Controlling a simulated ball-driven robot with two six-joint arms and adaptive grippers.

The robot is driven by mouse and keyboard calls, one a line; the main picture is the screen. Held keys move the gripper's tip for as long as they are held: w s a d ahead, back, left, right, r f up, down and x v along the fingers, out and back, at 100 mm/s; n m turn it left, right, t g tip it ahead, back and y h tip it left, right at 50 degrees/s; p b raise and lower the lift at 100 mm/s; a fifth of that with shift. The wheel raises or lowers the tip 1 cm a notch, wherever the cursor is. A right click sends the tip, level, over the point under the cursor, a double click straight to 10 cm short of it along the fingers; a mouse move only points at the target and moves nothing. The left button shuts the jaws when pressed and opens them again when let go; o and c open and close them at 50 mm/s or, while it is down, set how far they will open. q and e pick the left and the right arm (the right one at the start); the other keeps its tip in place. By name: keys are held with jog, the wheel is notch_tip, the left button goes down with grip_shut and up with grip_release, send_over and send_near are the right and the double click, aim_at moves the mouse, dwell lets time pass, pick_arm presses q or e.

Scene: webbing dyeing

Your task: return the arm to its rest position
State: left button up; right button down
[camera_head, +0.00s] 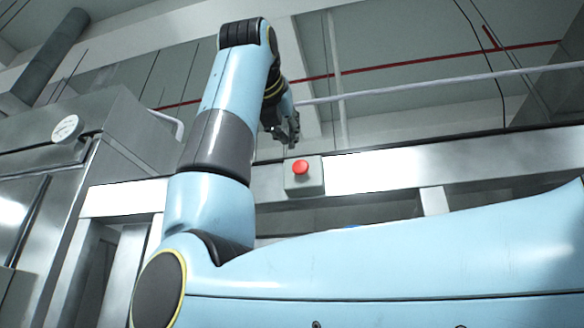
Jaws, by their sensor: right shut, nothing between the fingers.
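My right arm fills the lower part of the head view, coming in from the right edge and bending upward at the left. Its pale blue and grey links rise to a wrist joint near the top. My right gripper (293,140) hangs below that joint, small and dark, partly behind the forearm. Its fingers are shut with nothing visible in them. It appears just above and left of the red button in the picture; the distance between them is unclear. My left gripper is not in view.
A red button (301,167) sits on a grey box (303,186) on a metal frame (375,172). A pale rail or pipe (430,84) crosses behind the gripper. Ceiling beams are above.

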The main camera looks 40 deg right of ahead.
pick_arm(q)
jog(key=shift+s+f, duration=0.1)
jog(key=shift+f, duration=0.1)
pick_arm(e)
jog(key=shift+s+a+r, duration=0.2)
jog(key=shift+s+a, duration=0.35)
jog(key=shift+s, duration=0.25)
